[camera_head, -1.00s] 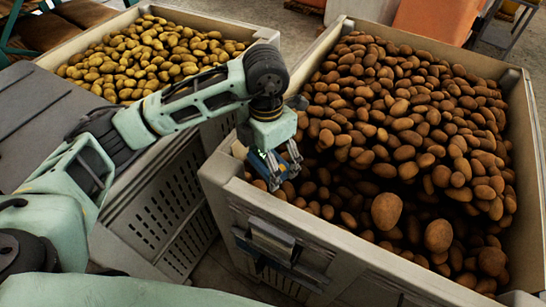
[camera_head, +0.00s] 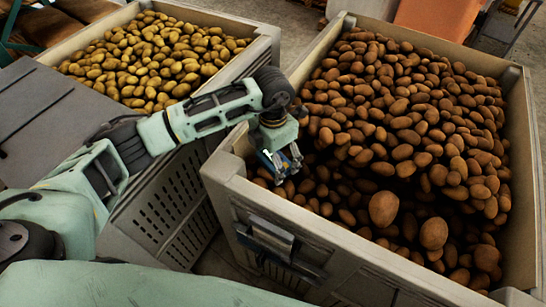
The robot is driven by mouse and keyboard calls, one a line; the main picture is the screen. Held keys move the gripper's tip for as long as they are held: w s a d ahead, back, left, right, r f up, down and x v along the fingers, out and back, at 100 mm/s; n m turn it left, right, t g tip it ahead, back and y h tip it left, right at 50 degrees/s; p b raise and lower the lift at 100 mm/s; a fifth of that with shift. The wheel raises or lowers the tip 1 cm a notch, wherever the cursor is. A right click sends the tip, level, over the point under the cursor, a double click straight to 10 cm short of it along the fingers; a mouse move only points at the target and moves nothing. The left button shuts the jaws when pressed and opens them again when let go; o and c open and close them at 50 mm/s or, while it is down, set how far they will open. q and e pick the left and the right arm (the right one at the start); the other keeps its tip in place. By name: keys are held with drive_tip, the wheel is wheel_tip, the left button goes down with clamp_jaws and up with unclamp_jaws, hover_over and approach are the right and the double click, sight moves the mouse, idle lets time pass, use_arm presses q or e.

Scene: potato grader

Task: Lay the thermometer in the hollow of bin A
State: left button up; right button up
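My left gripper (camera_head: 283,172) points down over the near left corner of the large right bin (camera_head: 330,236), which is full of brown potatoes. Its fingers look a little apart, but they are small and dark, and I cannot tell whether they hold anything. A bluish part shows at the fingers; I cannot tell whether it belongs to the gripper. I cannot make out a thermometer. The brown potatoes (camera_head: 400,120) are heaped at the back and lie lower toward the near side, in shadow. No label saying which bin is A is readable. My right gripper is not in view.
A second bin (camera_head: 172,205) with yellowish potatoes (camera_head: 150,60) stands to the left, with a gap between the two bins. A grey flat surface (camera_head: 50,120) lies at the far left. The right bin's raised walls stand around its potatoes.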

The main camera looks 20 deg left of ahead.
use_arm(q)
drive_tip(key=shift+f, duration=0.2)
drive_tip(key=o, duration=1.4)
drive_tip(key=shift+r, duration=0.1)
drive_tip(key=shift+c, duration=0.2)
drive_tip(key=shift+r, duration=0.55)
wheel_tip(320, 180, up, 11)
drive_tip(key=b, duration=0.2)
drive_tip(key=shift+b, duration=0.35)
drive_tip(key=shift+r, duration=0.1)
